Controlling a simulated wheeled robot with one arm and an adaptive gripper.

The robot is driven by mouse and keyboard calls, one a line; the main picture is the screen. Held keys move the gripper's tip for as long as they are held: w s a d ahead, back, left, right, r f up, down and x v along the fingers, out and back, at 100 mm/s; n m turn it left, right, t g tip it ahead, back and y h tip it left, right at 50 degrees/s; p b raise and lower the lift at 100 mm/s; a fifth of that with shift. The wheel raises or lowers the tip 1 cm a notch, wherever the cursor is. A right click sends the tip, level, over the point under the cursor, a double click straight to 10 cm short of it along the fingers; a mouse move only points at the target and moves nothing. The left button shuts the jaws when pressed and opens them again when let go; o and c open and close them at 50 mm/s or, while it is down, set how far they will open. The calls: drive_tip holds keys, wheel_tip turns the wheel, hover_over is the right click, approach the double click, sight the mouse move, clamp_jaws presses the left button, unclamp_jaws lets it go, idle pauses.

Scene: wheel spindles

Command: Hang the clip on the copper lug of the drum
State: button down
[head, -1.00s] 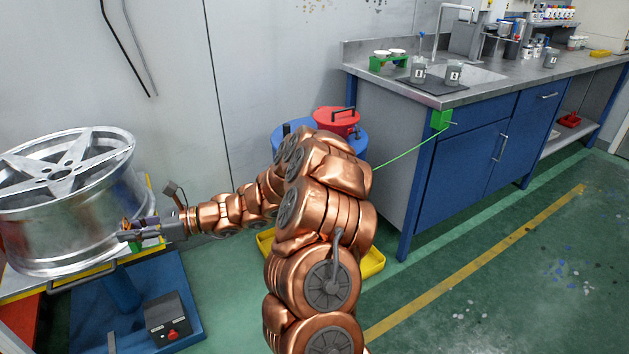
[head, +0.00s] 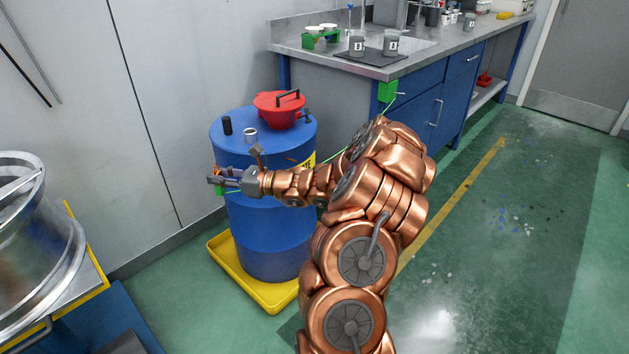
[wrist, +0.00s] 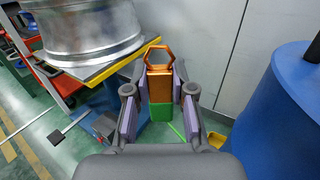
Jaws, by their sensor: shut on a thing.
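The clip (wrist: 160,88) has a copper-coloured body, a hexagonal ring on top and a green lower block. My gripper (head: 213,179) is shut on it, with purple pads on both sides in the wrist view. The clip's green part (head: 219,190) shows under the fingers in the head view. The blue drum (head: 262,225) stands behind my gripper, which is in front of the drum's upper left side in the picture. A small brownish strip (head: 291,158) shows near the drum's front rim, above my arm. I cannot tell whether it is the copper lug.
A green line runs from the clip past my arm to a green box (head: 387,90) on the bench corner. A red can (head: 279,110), a black cylinder and a metal cup stand on the drum. A yellow tray (head: 232,267) lies beneath. A wheel rim (head: 45,265) stands at left.

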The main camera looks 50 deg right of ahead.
drive_tip(key=s+d+f+m+t+h+b, duration=0.1)
drive_tip(key=s+d+f+m+h, duration=0.1)
drive_tip(key=d, duration=0.4)
drive_tip(key=s+d+f+m+t+h+b, duration=0.1)
drive_tip(key=s+d+f+h, duration=0.1)
drive_tip(key=d, duration=0.4)
drive_tip(key=m+h+b, duration=0.2)
drive_tip(key=m+h, duration=0.1)
drive_tip(key=h, duration=0.2)
approach(286, 163)
drive_tip(key=shift+w+r+b, duration=0.2)
drive_tip(key=shift+w+b, duration=0.35)
drive_tip(key=shift+w, duration=0.8)
drive_tip(key=shift+w+r+b, duration=0.15)
drive_tip(key=shift+w+b, duration=0.35)
drive_tip(key=shift+w, duration=0.9)
drive_tip(key=shift+w+f, duration=0.35)
drive_tip(key=shift+w, duration=0.1)
drive_tip(key=shift+f, duration=0.1)
drive_tip(key=c, duration=0.9)
unclamp_jaws()
drive_tip(key=s, duration=1.2)
